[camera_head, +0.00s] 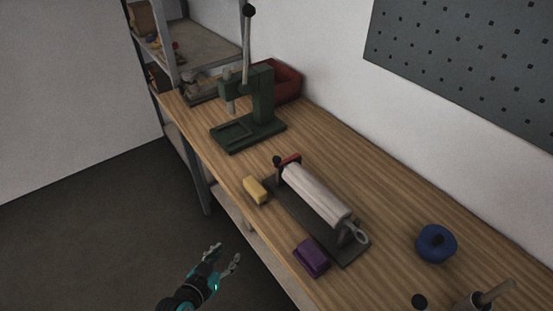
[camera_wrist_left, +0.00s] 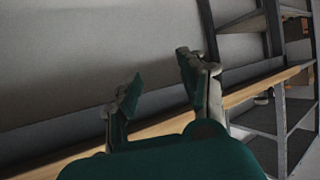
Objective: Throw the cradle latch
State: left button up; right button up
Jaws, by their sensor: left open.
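A dark cradle (camera_head: 352,252) lies on the wooden bench in the head view. A pale grey cylinder (camera_head: 315,193) rests lengthwise in it. At its far end is a red block (camera_head: 290,160) with a black knob (camera_head: 277,161). At its near end is a grey ring (camera_head: 361,235). I cannot tell for certain which part is the latch. My left gripper (camera_head: 224,253) is open and empty, off the bench's front edge, left of the cradle and apart from it. Its open fingers (camera_wrist_left: 160,72) also show in the left wrist view, with nothing between them. My right gripper is not in view.
A yellow block (camera_head: 256,190) and a purple block (camera_head: 311,257) lie along the cradle's front side. A green press (camera_head: 262,100) with a tall lever and a red bin (camera_head: 287,82) stand farther back. A blue round object (camera_head: 436,243) sits to the right. Shelving (camera_head: 200,45) is beyond.

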pick_arm(q)
jog(key=w+d+r+m+t+h, duration=0.1)
jog(key=w+d+r+t+h, duration=0.15)
jog(key=r, duration=1.15)
jog(key=m+h, duration=0.1)
jog(key=h, duration=0.1)
send_near(278, 157)
jog(key=shift+t, duration=0.55)
jog(key=x, duration=0.3)
jog(key=p+x, duration=0.1)
jog(key=x, duration=0.2)
jog(key=f+p+x, duration=0.1)
jog(key=x, duration=0.2)
jog(key=shift+d, duration=0.25)
jog(key=shift+c, duration=0.3)
grip_shut()
jog(key=shift+w, duration=0.1)
jog(key=shift+w+d+f, duration=0.15)
jog(key=shift+f, duration=0.15)
